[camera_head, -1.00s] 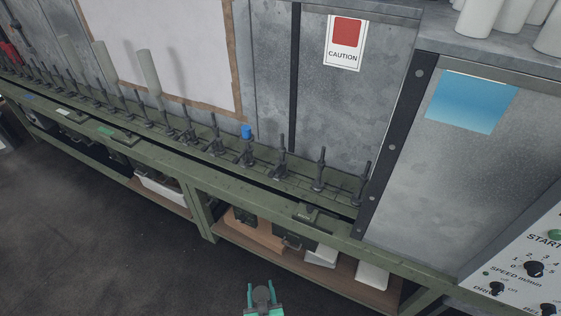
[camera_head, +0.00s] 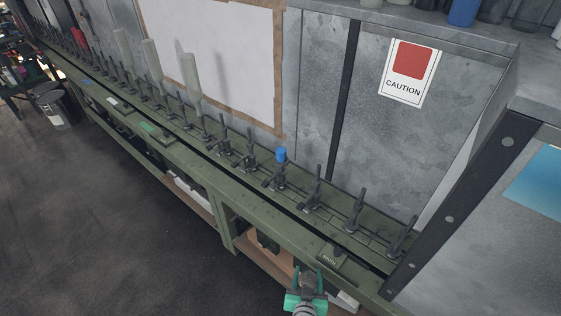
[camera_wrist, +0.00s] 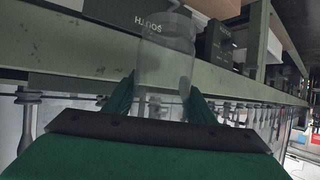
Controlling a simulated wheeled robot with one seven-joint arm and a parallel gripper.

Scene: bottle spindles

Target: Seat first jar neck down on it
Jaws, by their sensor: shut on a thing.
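A clear glass jar (camera_wrist: 168,62) is held between the green fingers of my gripper (camera_wrist: 160,98) in the wrist view. In the head view my gripper (camera_head: 308,275) is low at the bottom, in front of the bench edge and below the spindle row; the jar is not clear there. Dark upright spindles (camera_head: 315,190) stand along the green bench rail (camera_head: 290,212). A blue piece (camera_head: 281,154) is at the top of one spindle. The jar is apart from the spindles.
Tall pale cylinders (camera_head: 191,76) stand at spindles farther left. A grey metal cabinet (camera_head: 470,190) bounds the right end of the row. A wall with a caution sign (camera_head: 409,72) rises behind. The dark floor (camera_head: 110,215) in front of the bench is clear.

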